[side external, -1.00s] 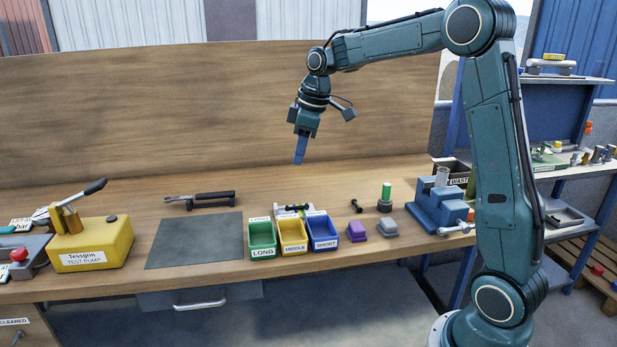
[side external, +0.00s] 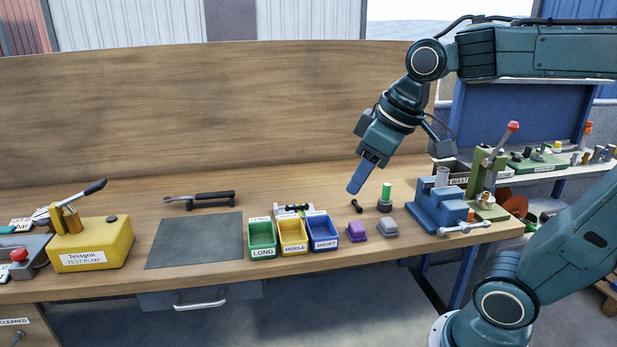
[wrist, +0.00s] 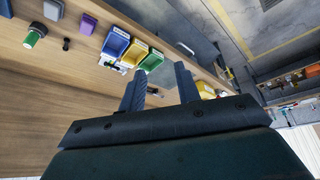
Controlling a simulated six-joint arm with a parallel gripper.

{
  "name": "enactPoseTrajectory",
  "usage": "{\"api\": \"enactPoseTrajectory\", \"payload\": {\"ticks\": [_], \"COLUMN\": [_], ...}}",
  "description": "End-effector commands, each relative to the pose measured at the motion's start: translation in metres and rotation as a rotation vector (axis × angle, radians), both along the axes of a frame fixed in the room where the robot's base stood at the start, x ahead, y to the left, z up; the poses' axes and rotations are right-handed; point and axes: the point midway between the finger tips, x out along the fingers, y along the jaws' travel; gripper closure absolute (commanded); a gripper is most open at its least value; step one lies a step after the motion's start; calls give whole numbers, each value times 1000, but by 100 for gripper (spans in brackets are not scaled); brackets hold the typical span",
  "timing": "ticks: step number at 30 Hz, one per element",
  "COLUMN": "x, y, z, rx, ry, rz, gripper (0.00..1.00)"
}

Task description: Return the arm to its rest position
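My gripper (side external: 355,188) hangs above the right half of the bench, pointing down and slightly left, clear of everything. In the wrist view my gripper (wrist: 160,72) shows two dark fingers standing apart with nothing between them. Its fingertip in the side view hangs above and near a small black bolt (side external: 356,206) and a green-topped cylinder (side external: 386,195), with no contact that I can make out. My arm is folded back to the right, its upper part partly out of the picture.
Green (side external: 262,250), yellow (side external: 293,247) and blue (side external: 322,243) bins stand at the bench's front. A blue vise (side external: 437,208) stands at the right. A yellow test pump (side external: 92,243) and a grey mat (side external: 196,240) lie left. The space above the bench's left and middle is free.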

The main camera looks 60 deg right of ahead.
Motion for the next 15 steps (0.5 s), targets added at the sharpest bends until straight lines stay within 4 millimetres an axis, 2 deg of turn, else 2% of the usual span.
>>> {"api": "enactPoseTrajectory", "payload": {"ticks": [1,6,10,15], "x": [-12,-44,-61,-72], "y": [3,10,12,12], "z": [-3,-16,-25,-32], "rx": [6,31,46,57], "ry": [-12,-43,-59,-69], "rz": [-12,-66,-98,-119], "gripper": [67,67,67,67]}}
